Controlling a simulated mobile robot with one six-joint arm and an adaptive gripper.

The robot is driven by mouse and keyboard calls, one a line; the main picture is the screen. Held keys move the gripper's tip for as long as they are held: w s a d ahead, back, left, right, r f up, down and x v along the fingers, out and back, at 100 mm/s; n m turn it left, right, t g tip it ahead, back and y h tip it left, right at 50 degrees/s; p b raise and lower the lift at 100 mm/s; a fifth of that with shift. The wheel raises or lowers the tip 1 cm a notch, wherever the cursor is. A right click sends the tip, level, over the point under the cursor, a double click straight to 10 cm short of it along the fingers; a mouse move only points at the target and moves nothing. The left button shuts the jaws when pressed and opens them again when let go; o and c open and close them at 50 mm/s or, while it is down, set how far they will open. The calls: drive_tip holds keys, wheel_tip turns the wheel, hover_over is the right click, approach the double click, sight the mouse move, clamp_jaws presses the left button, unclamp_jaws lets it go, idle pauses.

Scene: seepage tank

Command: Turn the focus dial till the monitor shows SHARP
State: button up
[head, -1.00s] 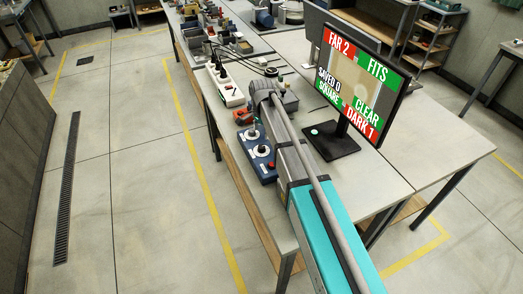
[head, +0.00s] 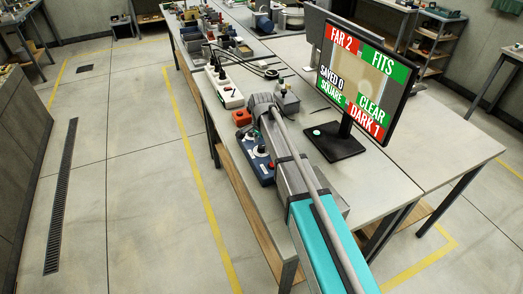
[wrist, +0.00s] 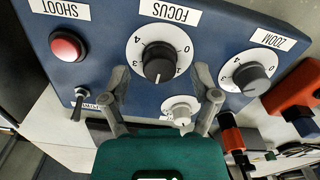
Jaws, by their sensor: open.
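The blue control panel (wrist: 215,18) fills the wrist view, its labels upside down. The focus dial (wrist: 159,62) has a black knob with a white pointer line on a white numbered disc. My gripper (wrist: 161,80) is open, one finger on each side of the dial's near edge; the fingers do not close on the knob, and I cannot tell the height gap. The monitor (head: 360,82) reads FAR 2, FITS, SAVED 0, SQUARE, CLEAR and DARK 1. In the head view the panel (head: 256,158) is partly hidden by my arm.
The zoom dial (wrist: 252,78) lies right of the focus dial. A smaller white dial (wrist: 181,110) sits close to the right finger. A red SHOOT button (wrist: 67,46) and a toggle switch (wrist: 77,107) are at left. A white power strip (head: 226,88) lies on the bench.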

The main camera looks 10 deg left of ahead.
drive_tip(key=shift+f+b, duration=0.35)
drive_tip(key=shift+f, duration=0.15)
clamp_jaws()
idle(0.3)
drive_tip(key=shift+n, duration=0.4)
drive_tip(key=n, duration=1.1)
